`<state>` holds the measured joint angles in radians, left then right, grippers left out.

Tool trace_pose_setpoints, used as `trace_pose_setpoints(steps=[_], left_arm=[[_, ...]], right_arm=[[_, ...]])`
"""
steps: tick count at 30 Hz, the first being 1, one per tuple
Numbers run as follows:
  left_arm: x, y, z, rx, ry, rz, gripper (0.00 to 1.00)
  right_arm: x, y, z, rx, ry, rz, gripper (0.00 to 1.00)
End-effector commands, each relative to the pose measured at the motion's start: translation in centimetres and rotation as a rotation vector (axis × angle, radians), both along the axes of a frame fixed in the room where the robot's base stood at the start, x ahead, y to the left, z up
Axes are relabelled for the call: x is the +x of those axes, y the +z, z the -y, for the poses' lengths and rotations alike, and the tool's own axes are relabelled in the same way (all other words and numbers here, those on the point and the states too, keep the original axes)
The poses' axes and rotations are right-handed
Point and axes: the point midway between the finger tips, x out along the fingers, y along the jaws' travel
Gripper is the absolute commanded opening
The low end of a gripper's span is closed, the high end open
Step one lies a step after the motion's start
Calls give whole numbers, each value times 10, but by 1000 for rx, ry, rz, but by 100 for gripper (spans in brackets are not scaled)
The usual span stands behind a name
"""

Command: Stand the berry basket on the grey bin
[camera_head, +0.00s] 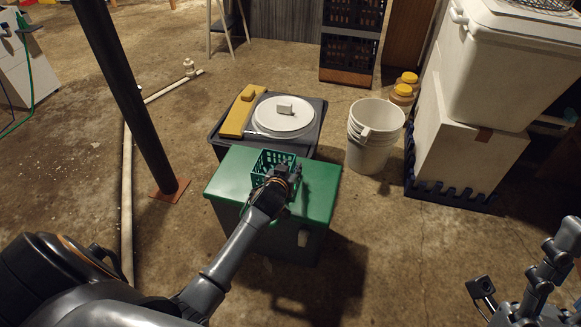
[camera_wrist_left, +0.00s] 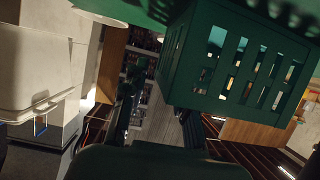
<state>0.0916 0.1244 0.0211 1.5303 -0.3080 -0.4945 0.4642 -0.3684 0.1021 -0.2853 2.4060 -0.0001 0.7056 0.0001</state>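The green slatted berry basket (camera_head: 266,160) stands on the green lid (camera_head: 230,175) of a chest in the head view. It fills the upper right of the left wrist view (camera_wrist_left: 240,65). My left gripper (camera_head: 284,172) is at the basket's near right side. Its fingers show apart in the left wrist view (camera_wrist_left: 158,112), with the basket's edge near them; contact is unclear. The grey bin (camera_head: 315,124) stands directly behind the green chest. A round white lid (camera_head: 284,116) and a yellow piece (camera_head: 240,115) lie on it. My right gripper (camera_head: 522,264) is open and empty at lower right.
White buckets (camera_head: 373,138) stand right of the grey bin, with yellow-lidded jars (camera_head: 402,92) behind. White containers (camera_head: 470,140) are stacked at right. A dark post (camera_head: 130,95) and a pale pipe (camera_head: 127,200) are at left.

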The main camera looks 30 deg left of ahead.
Motion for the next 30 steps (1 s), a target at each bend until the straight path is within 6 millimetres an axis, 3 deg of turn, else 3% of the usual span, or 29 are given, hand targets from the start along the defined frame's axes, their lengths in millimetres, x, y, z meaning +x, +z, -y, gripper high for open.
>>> trace_pose_setpoints(steps=[13, 30], left_arm=[[-11, 4, 3, -2, -1, -1, 32], [-98, 40, 24, -1, 0, -2, 32]], right_arm=[[2, -1, -1, 0, 1, -7, 40], [1, 0, 0, -2, 0, -6, 40]])
